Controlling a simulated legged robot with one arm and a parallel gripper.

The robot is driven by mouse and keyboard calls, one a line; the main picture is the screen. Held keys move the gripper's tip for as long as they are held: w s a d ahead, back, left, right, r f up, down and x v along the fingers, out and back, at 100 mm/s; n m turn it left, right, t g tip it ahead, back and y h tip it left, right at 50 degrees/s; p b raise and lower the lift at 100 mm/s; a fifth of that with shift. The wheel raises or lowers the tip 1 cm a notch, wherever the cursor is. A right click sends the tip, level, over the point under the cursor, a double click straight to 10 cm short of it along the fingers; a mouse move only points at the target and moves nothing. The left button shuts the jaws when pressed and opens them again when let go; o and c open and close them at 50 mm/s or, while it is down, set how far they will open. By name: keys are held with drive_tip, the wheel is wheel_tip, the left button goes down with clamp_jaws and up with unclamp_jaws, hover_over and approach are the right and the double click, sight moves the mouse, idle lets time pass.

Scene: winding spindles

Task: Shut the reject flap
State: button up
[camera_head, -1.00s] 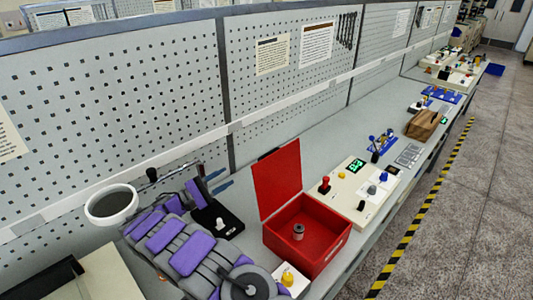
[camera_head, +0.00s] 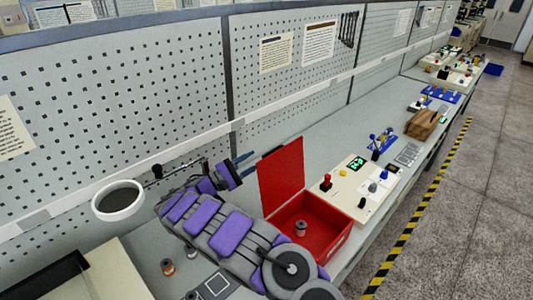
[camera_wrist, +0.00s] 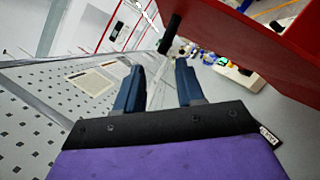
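The reject flap (camera_head: 281,172) is the red lid of the red box (camera_head: 330,243). It stands upright, open, along the box's back edge in the head view. A small spool (camera_head: 300,228) sits inside the box. I cannot tell whether a finger touches the flap.
A control panel (camera_head: 352,187) with knobs and a green display stands right of the box. The pegboard wall (camera_head: 120,95) runs behind the bench. A white cup-like holder (camera_head: 118,200) and small spools are at the left. A brown wooden block (camera_head: 422,124) lies farther along.

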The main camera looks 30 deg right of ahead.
sight(274, 150)
drive_tip(key=x, duration=0.6)
drive_tip(key=f+x, duration=0.1)
drive_tip(key=x, duration=0.2)
drive_tip(key=shift+s+d+f+b, duration=0.1)
drive_tip(key=shift+d+b, duration=0.1)
drive_tip(key=shift+b, duration=0.1)
drive_tip(key=shift+a+r, duration=0.25)
drive_tip(key=shift+a, duration=0.8)
drive_tip(key=shift+d+f, duration=0.15)
drive_tip(key=shift+d, duration=0.9)
drive_tip(key=c, duration=0.5)
drive_tip(key=shift+c, duration=0.8)
drive_tip(key=shift+a+f, duration=0.1)
drive_tip(key=shift+a, duration=0.15)
clamp_jaws()
